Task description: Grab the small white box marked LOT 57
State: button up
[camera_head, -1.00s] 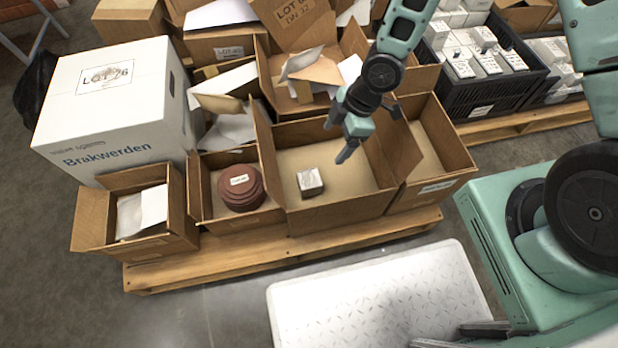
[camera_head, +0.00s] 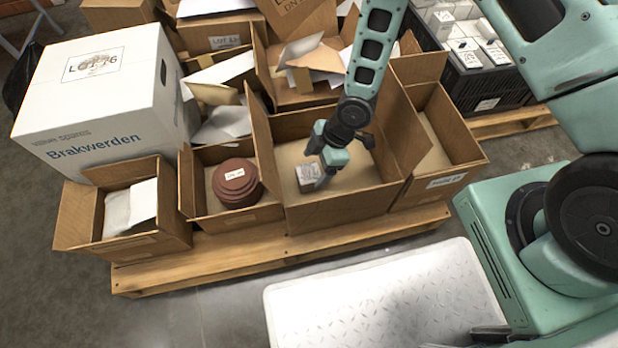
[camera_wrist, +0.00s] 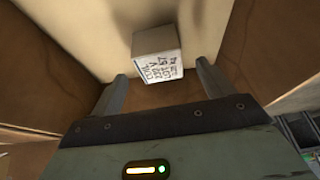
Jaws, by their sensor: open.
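A small white box (camera_head: 308,176) sits on the floor of an open cardboard box (camera_head: 345,210) in the middle of the front row. In the wrist view the small box (camera_wrist: 157,54) shows a pale top and a face with several lines of dark print, too small to read surely. My gripper (camera_head: 322,168) is inside the cardboard box, just above and beside the small box, and partly hides it. In the wrist view the open fingers (camera_wrist: 160,85) stand to either side of the small box's near end, with gaps.
Cardboard walls stand close on both sides of my gripper. A brown round stack (camera_head: 236,184) is in the carton to the left. A large white Brakwerden box (camera_head: 100,110) stands further left. A black crate (camera_head: 490,85) of white boxes is at back right.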

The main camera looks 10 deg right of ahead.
aim_at(311, 172)
jog(key=b+x, duration=0.3)
jog(key=x, duration=0.2)
jog(key=shift+d+f, duration=0.1)
jog(key=shift+f, duration=0.05)
jog(key=shift+c, duration=0.3)
jog(key=c, duration=1.1)
